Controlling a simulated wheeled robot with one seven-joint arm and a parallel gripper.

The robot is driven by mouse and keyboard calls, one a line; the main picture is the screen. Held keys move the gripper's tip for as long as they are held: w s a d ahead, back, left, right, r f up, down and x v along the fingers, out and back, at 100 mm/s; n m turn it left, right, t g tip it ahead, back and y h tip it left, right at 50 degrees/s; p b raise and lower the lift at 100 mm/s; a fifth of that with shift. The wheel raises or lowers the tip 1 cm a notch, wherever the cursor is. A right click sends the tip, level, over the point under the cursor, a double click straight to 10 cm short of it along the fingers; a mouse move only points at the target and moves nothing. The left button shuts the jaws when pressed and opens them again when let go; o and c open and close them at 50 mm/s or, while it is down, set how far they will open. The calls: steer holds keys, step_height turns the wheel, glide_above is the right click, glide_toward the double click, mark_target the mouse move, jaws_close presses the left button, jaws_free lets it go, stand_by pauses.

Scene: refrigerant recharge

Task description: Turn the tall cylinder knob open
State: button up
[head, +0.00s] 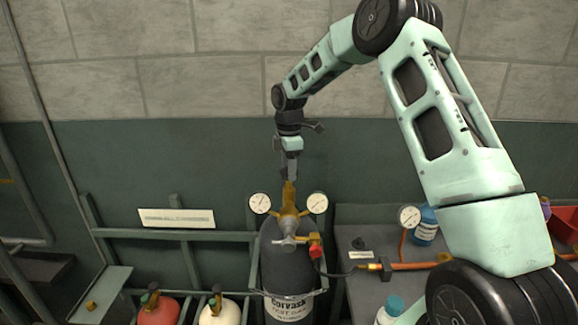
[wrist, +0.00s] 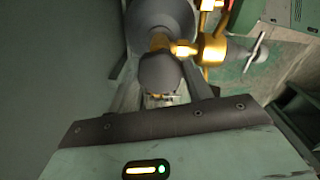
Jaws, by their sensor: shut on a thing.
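The tall cylinder (head: 287,265) is dark grey with a pale printed label and stands upright in a green rack. A brass valve (head: 289,208) with two round gauges sits on its top. My gripper (head: 288,174) points straight down onto the top of this valve. In the wrist view a dark grey rounded knob (wrist: 160,72) sits in front of my gripper's palm, at the end of the brass stem (wrist: 160,42). My gripper is shut on this knob. The knob is mostly hidden by the fingers in the head view, and its turn angle cannot be told.
A T-shaped handle (head: 290,241) and a red fitting (head: 315,246) stick out at the valve's front. Red (head: 158,311) and cream (head: 220,312) cylinders stand lower left.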

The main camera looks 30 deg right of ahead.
steer(key=shift+n, duration=0.5)
steer(key=o, duration=1)
steer(key=shift+r, duration=0.1)
step_height(320, 180, up, 17)
steer(key=b, duration=0.4)
steer(key=shift+r, duration=0.15)
